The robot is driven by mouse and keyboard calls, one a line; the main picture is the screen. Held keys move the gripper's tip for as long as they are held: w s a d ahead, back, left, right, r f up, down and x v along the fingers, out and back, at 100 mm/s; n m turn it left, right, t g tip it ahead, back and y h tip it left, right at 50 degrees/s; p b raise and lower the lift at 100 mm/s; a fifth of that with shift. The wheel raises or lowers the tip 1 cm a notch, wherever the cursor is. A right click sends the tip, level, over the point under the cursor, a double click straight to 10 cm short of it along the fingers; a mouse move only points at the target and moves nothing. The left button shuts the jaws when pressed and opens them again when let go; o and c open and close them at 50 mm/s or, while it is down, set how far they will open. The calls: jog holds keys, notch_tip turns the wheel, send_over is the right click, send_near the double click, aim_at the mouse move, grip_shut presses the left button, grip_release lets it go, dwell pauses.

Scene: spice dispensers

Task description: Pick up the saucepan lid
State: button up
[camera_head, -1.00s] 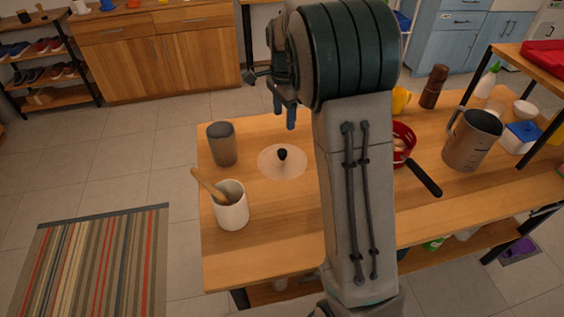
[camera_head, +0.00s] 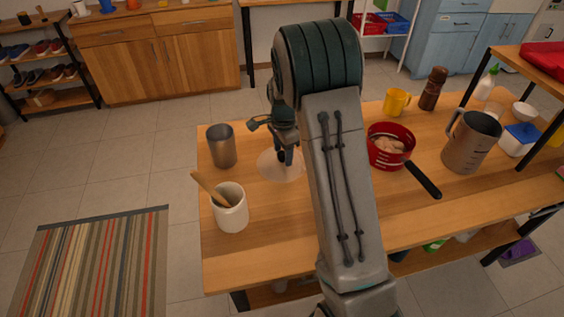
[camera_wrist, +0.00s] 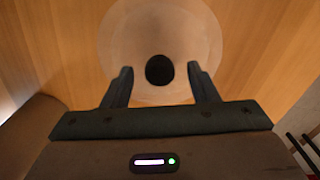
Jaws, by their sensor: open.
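The saucepan lid (camera_head: 270,165) is a pale, see-through disc lying flat on the wooden table. In the wrist view the lid (camera_wrist: 127,38) fills the top middle, with its round black knob (camera_wrist: 159,70) near its centre. My gripper (camera_head: 286,158) is over the lid in the head view and hides the knob there. In the wrist view my gripper (camera_wrist: 160,78) is open, with one finger on each side of the knob and gaps on both sides. I cannot tell the exact height of the fingertips over the lid.
A metal cup (camera_head: 222,147) and a white crock (camera_head: 231,212) with a wooden spoon stand left of the lid. A red saucepan (camera_head: 380,155) with a black handle, a yellow mug (camera_head: 396,101) and a large metal jug (camera_head: 470,142) stand to the right.

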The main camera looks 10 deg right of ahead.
jog(key=shift+f, duration=0.1)
jog(key=c, duration=1.1)
jog(key=shift+c, duration=0.2)
